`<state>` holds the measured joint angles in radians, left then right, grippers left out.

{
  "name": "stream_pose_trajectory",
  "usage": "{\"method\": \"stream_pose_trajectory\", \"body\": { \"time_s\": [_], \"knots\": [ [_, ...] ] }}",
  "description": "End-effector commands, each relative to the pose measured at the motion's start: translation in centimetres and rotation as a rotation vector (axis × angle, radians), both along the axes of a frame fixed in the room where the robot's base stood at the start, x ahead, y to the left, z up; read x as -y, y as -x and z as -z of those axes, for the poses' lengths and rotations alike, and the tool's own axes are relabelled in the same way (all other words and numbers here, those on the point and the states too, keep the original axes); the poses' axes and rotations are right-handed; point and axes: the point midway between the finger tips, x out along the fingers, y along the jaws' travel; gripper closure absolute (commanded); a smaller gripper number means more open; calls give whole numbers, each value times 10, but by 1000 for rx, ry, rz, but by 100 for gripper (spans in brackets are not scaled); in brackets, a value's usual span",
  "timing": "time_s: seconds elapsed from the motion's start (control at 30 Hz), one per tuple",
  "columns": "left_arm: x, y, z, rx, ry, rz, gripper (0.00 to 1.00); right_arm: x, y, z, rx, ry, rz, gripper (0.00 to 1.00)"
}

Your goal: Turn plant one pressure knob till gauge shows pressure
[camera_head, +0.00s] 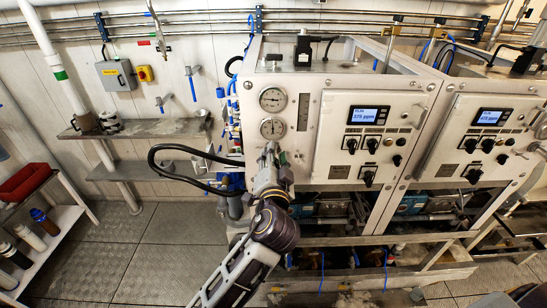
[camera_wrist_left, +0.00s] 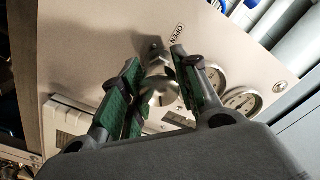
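The plant one panel (camera_head: 310,160) stands in the middle of the head view, with an upper round gauge (camera_head: 272,99) and a lower gauge (camera_head: 272,129). Their needles are too small to read. My left gripper (camera_head: 271,158) is just below the lower gauge and hides the knob there. In the left wrist view a shiny metal knob (camera_wrist_left: 162,88) sits between the two green-padded fingers of my left gripper (camera_wrist_left: 156,56). The fingers are spread around it; firm contact does not show. An OPEN label (camera_wrist_left: 178,32) is beside the knob. My right gripper is not seen.
A control box with a lit display (camera_head: 368,114) and black knobs is right of the gauges. A second similar panel (camera_head: 490,120) stands further right. A black hose (camera_head: 170,150) loops left of my gripper. Shelves (camera_head: 140,128) line the left wall.

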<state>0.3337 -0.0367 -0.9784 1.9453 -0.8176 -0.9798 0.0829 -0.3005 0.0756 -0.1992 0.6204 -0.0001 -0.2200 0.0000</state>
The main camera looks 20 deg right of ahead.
Motion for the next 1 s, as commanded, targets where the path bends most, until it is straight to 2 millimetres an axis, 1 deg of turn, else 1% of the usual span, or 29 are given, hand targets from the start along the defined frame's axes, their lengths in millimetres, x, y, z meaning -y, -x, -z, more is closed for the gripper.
{"method": "stream_pose_trajectory", "body": {
  "time_s": [0.03,0.1,0.13,0.33,0.43,0.57,0.77,1.0],
  "knots": [
    [0,0,0,0,0,0,59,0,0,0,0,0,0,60],
    [0,0,0,0,0,0,50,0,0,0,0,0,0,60],
    [0,0,0,0,0,0,48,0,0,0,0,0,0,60],
    [0,0,0,0,1,0,48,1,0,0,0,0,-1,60],
    [0,0,0,0,1,0,48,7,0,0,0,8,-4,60],
    [0,2,0,0,1,0,48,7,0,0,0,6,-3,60],
    [-3,14,1,-1,2,2,48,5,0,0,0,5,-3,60],
    [-11,39,1,-2,2,1,48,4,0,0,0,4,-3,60]
  ]
}}
